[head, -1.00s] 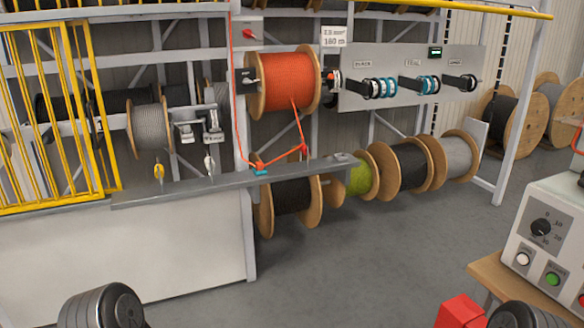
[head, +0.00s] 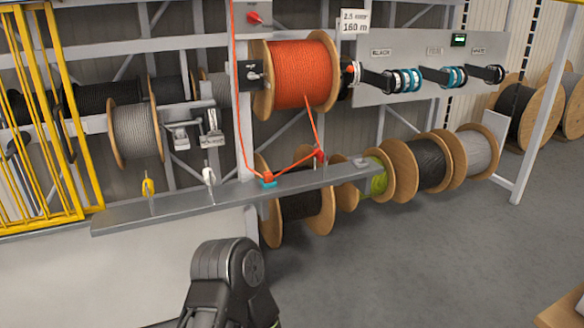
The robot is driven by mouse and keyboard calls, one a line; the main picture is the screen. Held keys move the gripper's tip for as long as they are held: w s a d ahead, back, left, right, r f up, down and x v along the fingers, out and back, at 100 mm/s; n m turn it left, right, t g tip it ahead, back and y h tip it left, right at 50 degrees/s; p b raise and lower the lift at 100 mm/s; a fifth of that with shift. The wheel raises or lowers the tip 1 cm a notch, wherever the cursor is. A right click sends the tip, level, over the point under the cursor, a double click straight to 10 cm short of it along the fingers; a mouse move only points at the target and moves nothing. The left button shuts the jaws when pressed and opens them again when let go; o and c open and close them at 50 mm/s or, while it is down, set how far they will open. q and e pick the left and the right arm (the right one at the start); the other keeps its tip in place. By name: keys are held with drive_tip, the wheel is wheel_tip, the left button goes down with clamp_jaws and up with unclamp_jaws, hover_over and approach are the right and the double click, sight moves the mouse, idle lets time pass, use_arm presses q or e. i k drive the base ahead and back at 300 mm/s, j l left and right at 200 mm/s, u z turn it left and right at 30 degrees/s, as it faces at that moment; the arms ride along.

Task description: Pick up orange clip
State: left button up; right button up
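On the grey shelf, a small orange clip-like piece (head: 268,177) sits on a teal base, with orange cable at it. A second red-orange piece (head: 320,156) stands farther right along the same cable. I cannot tell which one is the orange clip. The cable runs down from the large orange cable reel (head: 302,75). A yellow clip (head: 148,187) and a white clip (head: 208,177) stand on the shelf to the left. A dark joint of my own arm rises at the bottom centre, below the shelf. Neither of my grippers is in view.
The grey shelf (head: 120,218) runs across the front of the rack. A yellow barred gate (head: 75,120) stands at the left. Several rings hang on pegs of a grey panel (head: 430,45). More reels (head: 415,165) stand below.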

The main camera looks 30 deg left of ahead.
sight(268, 176)
drive_tip(key=i+j, duration=0.5)
drive_tip(key=j, duration=0.25)
drive_tip(key=i+j+z, duration=0.1)
drive_tip(key=i+j, duration=0.45)
drive_tip(key=j, duration=0.15)
drive_tip(key=i+j+z, duration=0.1)
drive_tip(key=i+j, duration=0.15)
drive_tip(key=j, duration=0.15)
